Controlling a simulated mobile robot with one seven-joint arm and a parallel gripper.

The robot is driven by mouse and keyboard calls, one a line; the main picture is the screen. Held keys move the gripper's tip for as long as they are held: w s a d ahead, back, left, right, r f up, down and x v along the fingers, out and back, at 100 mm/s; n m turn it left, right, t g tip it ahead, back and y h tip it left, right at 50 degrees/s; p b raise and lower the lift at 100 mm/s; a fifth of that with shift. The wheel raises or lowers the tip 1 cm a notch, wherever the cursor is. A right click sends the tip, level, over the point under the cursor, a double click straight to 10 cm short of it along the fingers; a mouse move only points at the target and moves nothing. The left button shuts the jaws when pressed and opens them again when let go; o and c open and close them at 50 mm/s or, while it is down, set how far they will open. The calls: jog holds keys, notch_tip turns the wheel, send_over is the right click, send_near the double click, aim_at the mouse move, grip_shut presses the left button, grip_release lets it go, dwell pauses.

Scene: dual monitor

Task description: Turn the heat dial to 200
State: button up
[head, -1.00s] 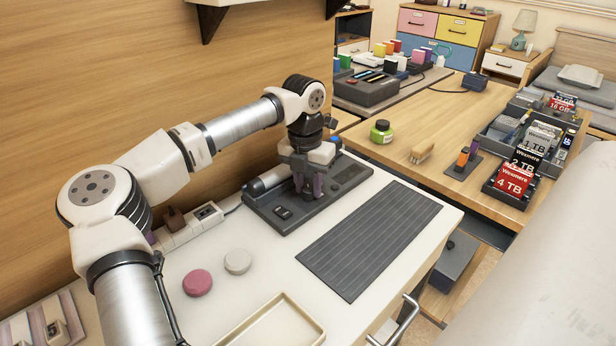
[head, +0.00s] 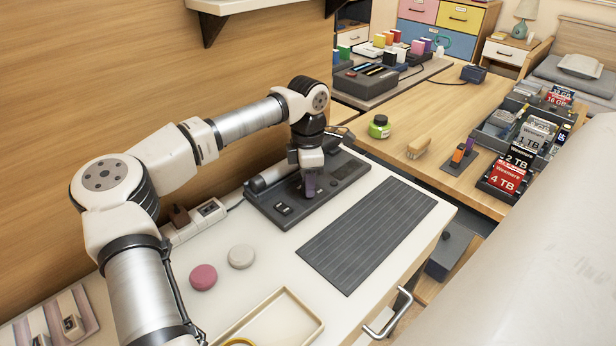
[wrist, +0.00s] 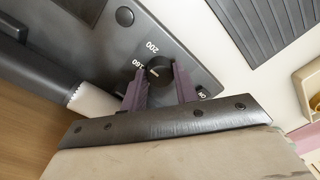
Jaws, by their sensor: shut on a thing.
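The heat dial (wrist: 159,70) is a small round black knob on a dark grey device (wrist: 100,52). The printed numbers 160 and 200 show beside it in the wrist view. My gripper (wrist: 160,84) points down with its two purple fingers on either side of the dial, shut on it. The dial's pointer is too small to read with certainty. In the head view my gripper (head: 310,188) stands over the device (head: 270,212), and its fingers hide the dial.
A dark cylinder (head: 268,178) lies along the device's back edge. A dark ribbed mat (head: 368,235) lies in front. A pink disc (head: 203,277), a grey disc (head: 241,257) and a shallow tray (head: 285,320) are nearer on the white top. A power strip (head: 200,220) lies behind.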

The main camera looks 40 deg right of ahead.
jog(key=m+p, duration=0.1)
jog(key=m, duration=0.4)
jog(key=shift+d+r+m, duration=0.1)
jog(key=shift+m, duration=0.2)
dwell(0.4)
jog(key=o, duration=1)
jog(key=shift+c, duration=0.2)
notch_tip(320, 180, up, 14)
jog(key=shift+d, duration=0.25)
jog(key=shift+f, duration=0.2)
